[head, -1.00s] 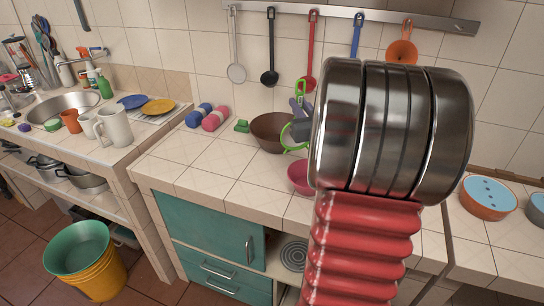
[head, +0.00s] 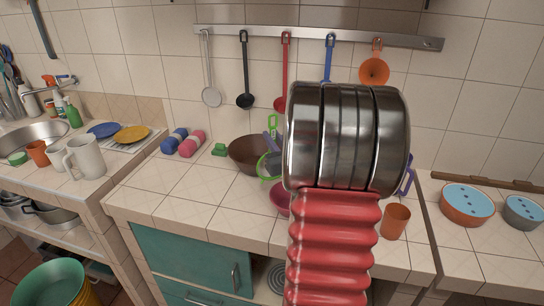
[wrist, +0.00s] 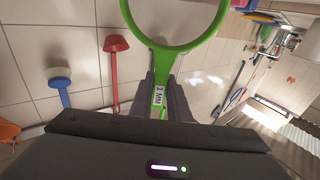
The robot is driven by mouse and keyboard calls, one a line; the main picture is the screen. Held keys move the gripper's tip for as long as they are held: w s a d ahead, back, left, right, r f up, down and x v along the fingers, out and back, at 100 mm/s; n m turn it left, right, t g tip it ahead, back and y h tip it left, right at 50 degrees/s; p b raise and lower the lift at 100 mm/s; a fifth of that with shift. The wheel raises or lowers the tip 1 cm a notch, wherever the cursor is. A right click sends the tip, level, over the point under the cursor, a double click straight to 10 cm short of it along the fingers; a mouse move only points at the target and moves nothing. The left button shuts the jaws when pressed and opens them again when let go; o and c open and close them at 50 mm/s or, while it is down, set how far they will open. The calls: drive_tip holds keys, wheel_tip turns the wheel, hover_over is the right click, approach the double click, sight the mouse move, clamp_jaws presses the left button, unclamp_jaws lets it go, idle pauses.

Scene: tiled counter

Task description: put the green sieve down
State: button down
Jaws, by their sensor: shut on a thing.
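The green sieve shows in the wrist view as a round rim (wrist: 176,47) with a short handle (wrist: 160,88) marked "1 MM". My gripper (wrist: 163,82) is shut on that handle, one dark finger on each side. In the head view, parts of the green sieve (head: 263,168) show just left of my arm, in front of the brown bowl. My arm's metal joint and red sleeve hide most of the gripper there, so I cannot tell how high the sieve is above the counter.
The tiled counter (head: 160,203) has free room at front left. A brown bowl (head: 245,152), a pink bowl (head: 279,199) and an orange cup (head: 396,222) stand around my arm. Utensils hang from a wall rail (head: 300,37). A lidded orange bowl (head: 467,205) stands right.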

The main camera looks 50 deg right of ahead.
drive_tip(key=shift+f, duration=0.75)
drive_tip(key=shift+f, duration=1.85)
drive_tip(key=shift+f, duration=0.1)
drive_tip(key=c, duration=1.7)
unclamp_jaws()
drive_tip(key=v, duration=1.2)
